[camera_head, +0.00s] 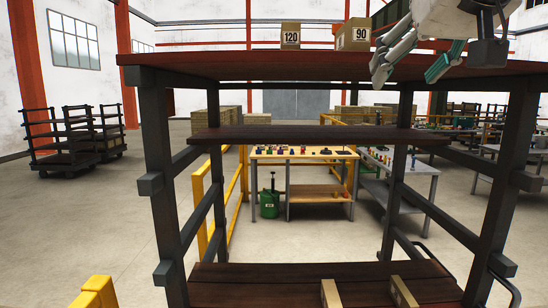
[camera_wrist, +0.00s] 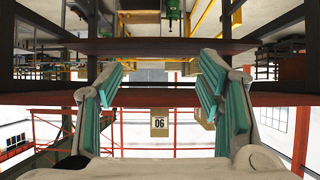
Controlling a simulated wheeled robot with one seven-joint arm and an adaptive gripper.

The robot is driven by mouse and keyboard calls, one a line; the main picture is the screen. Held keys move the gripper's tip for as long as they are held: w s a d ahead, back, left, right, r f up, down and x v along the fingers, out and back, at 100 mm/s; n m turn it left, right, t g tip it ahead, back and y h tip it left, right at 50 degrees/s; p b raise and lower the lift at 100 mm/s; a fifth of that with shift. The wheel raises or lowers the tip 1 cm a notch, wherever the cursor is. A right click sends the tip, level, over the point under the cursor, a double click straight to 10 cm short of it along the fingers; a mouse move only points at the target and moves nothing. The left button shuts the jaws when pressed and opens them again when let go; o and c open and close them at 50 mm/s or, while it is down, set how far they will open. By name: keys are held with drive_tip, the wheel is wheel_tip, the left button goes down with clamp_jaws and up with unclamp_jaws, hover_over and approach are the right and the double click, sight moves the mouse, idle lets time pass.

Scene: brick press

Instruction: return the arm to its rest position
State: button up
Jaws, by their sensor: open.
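My gripper (camera_head: 415,62) is at the upper right of the head view, above or in front of the right part of the rack's top shelf. In the wrist view my gripper (camera_wrist: 160,88) shows two teal-padded fingers spread wide apart with nothing between them. The wrist picture is upside down. A box marked 90 (camera_head: 353,36) stands on the top shelf just left of my gripper. A box marked 120 (camera_head: 290,36) stands further left. In the wrist view one box (camera_wrist: 159,127) shows its label inverted, and another is partly hidden by the right finger.
The dark rack has a top shelf (camera_head: 230,68), a middle shelf (camera_head: 300,134) and a low shelf (camera_head: 260,290) with two blocks (camera_head: 403,291). A yellow post (camera_head: 95,292) stands at the lower left. A workbench (camera_head: 305,154) and carts (camera_head: 75,140) are further back. Open floor lies left.

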drive_tip(key=s+f+g, duration=0.2)
drive_tip(key=s+f, duration=0.2)
drive_tip(key=f, duration=0.6)
drive_tip(key=s+f+g+b, duration=0.1)
drive_tip(key=s+f, duration=0.4)
drive_tip(key=f, duration=0.6)
drive_tip(key=s+f+g, duration=0.3)
drive_tip(key=s+f, duration=0.2)
drive_tip(key=f, duration=0.5)
drive_tip(key=shift+f, duration=0.25)
